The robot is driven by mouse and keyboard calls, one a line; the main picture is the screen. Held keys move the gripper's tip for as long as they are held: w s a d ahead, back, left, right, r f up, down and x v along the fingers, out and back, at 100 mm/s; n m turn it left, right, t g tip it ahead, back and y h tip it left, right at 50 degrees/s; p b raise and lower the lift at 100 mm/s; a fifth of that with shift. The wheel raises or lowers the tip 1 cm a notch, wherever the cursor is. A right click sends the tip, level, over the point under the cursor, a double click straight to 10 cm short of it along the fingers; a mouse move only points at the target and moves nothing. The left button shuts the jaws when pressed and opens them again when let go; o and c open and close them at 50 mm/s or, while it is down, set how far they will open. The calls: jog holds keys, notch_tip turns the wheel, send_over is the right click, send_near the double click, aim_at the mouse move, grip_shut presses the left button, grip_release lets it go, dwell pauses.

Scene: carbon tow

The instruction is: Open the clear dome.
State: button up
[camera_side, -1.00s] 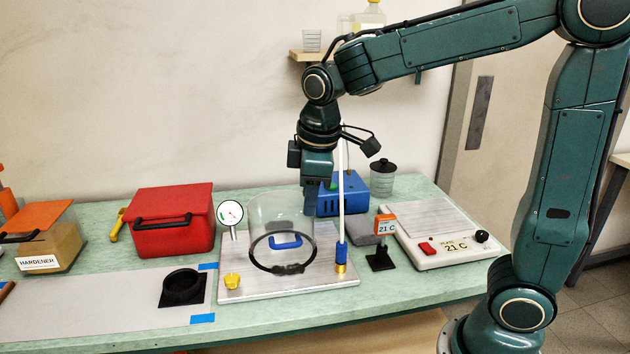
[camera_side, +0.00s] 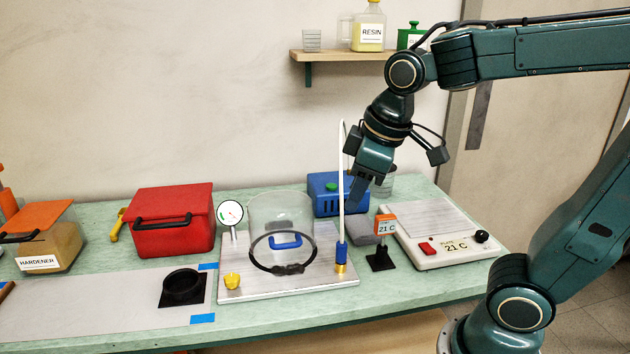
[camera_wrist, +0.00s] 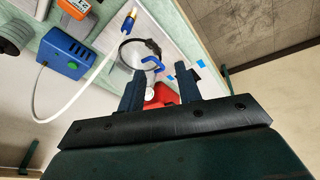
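The clear dome (camera_side: 281,215) stands on a pale metal base plate (camera_side: 232,290), with a dark ring around its lower part. A blue handle (camera_side: 286,241) shows at the dome. In the wrist view the ring (camera_wrist: 124,50) and the blue handle (camera_wrist: 152,63) lie beyond the fingers. My gripper (camera_side: 355,203) is up and to the right of the dome, apart from it, near the white tube. In the wrist view my gripper (camera_wrist: 160,85) has its two fingers spread with a gap between them and nothing held.
A white tube (camera_side: 341,190) rises from a blue fitting at the plate's right. A blue pump box (camera_side: 325,193), an orange 21 C display (camera_side: 386,224) and a hot plate (camera_side: 435,220) stand to the right. A dial gauge (camera_side: 230,212), yellow knob (camera_side: 232,281) and red box (camera_side: 170,220) are left.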

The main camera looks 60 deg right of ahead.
jog(key=shift+s+d+m+t, duration=0.15)
jog(key=shift+s+m, duration=0.2)
jog(key=shift+s, duration=0.5)
jog(key=shift+s+m+t, duration=0.15)
jog(key=shift+s+m, duration=0.2)
jog(key=shift+s, duration=0.5)
jog(key=c, duration=0.6)
jog(key=shift+w, duration=0.15)
grip_shut()
jog(key=w+a+f+n+h, duration=0.1)
jog(key=w+a+f+n, duration=0.2)
jog(key=n, duration=0.9)
jog(key=w+a+f+n+h, duration=0.2)
jog(key=w+f+n, duration=0.6)
jog(key=n, duration=0.4)
jog(key=shift+w+a+f+n+g, duration=0.2)
jog(key=shift+a+f+n+g, duration=0.25)
jog(key=shift+a, duration=0.3)
